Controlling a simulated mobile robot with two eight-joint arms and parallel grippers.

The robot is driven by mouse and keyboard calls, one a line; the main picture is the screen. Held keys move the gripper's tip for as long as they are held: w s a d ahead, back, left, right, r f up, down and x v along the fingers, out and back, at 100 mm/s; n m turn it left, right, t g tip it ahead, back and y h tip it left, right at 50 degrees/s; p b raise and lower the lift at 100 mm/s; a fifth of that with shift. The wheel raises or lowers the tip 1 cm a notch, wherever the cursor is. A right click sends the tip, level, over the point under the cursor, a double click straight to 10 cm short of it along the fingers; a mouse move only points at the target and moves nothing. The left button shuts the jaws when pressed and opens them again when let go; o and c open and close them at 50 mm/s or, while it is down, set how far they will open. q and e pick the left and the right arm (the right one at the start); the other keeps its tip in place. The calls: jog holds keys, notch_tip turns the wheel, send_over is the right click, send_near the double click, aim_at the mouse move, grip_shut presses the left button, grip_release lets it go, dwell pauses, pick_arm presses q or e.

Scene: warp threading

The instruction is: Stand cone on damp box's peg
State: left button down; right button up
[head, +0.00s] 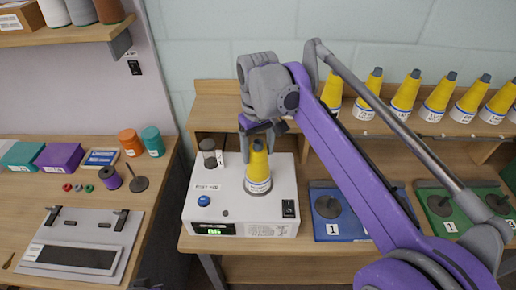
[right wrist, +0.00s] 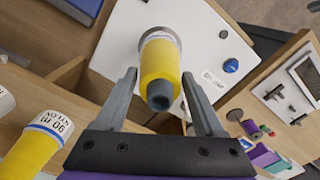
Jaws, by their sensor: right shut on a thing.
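The damp box (head: 215,185) is a white case with a green display, a blue button and a black switch. A yellow cone (head: 257,163) with a white label band and dark tip stands upright over the round grey base on its top. The peg is hidden inside or behind the cone, and I cannot tell whether the cone is fully seated. My right gripper (head: 259,143) comes down from above at the cone's upper part. In the right wrist view the cone (right wrist: 160,68) is between the two fingers of the gripper (right wrist: 160,76), which is shut on it. My left gripper is not in view.
A row of yellow cones (head: 438,97) stands on the raised shelf behind. A blue tray (head: 326,230) and a green tray (head: 437,225) with grey pegged discs lie to the right. A dark jar (head: 208,150) stands on the box's back left. The left bench holds spools and boxes.

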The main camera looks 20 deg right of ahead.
jog(key=shift+f, duration=0.2)
jog(key=o, duration=1.1)
jog(key=shift+r, duration=0.15)
notch_tip(320, 180, up, 11)
jog(key=p, duration=0.2)
jog(key=s+d+f+m+t+p, duration=0.1)
jog(key=s+d+f+t, duration=0.1)
jog(key=s+f, duration=0.8)
jog(key=s+d+f+m+t+p, duration=0.1)
jog(key=s+d+f+t, duration=0.1)
jog(key=s+f, duration=0.8)
notch_tip(320, 180, down, 4)
jog(key=shift+s+d+r+m+t, duration=0.15)
jog(key=shift+s+d+m+t, duration=0.2)
jog(key=shift+t, duration=0.35)
